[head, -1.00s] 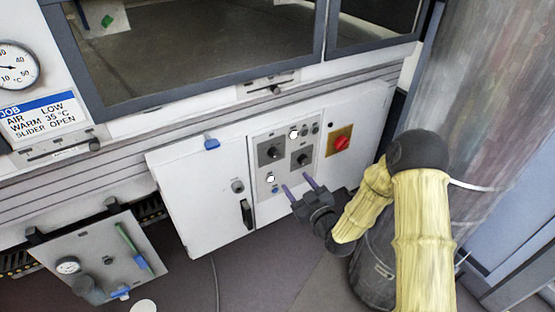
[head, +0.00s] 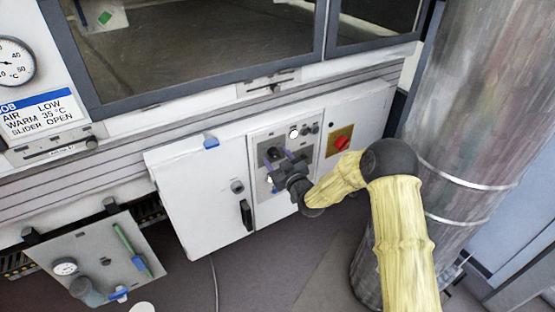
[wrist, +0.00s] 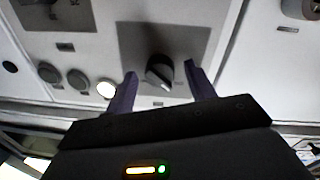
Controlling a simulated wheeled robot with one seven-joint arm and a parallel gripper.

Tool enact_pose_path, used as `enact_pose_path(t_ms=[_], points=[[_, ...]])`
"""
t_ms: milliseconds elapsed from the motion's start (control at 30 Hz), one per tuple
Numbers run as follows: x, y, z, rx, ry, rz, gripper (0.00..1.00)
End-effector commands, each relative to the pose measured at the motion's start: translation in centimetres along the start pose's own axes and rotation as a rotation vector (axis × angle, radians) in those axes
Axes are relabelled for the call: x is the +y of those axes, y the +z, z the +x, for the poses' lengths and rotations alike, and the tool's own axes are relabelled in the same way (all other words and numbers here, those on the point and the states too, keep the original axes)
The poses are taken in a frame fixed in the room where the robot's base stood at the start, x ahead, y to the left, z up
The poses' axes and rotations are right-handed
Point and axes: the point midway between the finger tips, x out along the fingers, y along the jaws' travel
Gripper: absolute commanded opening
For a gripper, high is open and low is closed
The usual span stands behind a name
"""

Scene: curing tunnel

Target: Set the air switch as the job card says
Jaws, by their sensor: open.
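The job card (head: 38,114) at the left in the head view reads AIR LOW, WARM 35 °C, SLIDER OPEN. My gripper (head: 273,156) is open in front of the upper-left knob of the grey control panel (head: 257,134). In the wrist view a dark rotary knob (wrist: 158,72) with a pale pointer line sits between my two fingertips, on a darker grey plate. I cannot tell whether the fingers touch it. Its label is too small to read, so I cannot confirm it is the air switch. A second knob (head: 304,160) is to the right.
A lit white lamp (wrist: 106,88) and two dark buttons are beside the knob. A red switch on a yellow plate (head: 341,143) is right of the panel. A large metal cylinder (head: 455,130) stands at the right. A cabinet door with a black handle (head: 246,213) is on the left.

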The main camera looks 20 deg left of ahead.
Motion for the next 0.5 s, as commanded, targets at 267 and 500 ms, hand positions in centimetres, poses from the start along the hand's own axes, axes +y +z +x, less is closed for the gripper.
enact_pose_path(t_ms=[267,500], points=[[0.0,-0.02,-0.01,0.0,0.0,0.0,0.41],[0.01,-0.02,-0.02,0.001,0.0,0.0,0.1]])
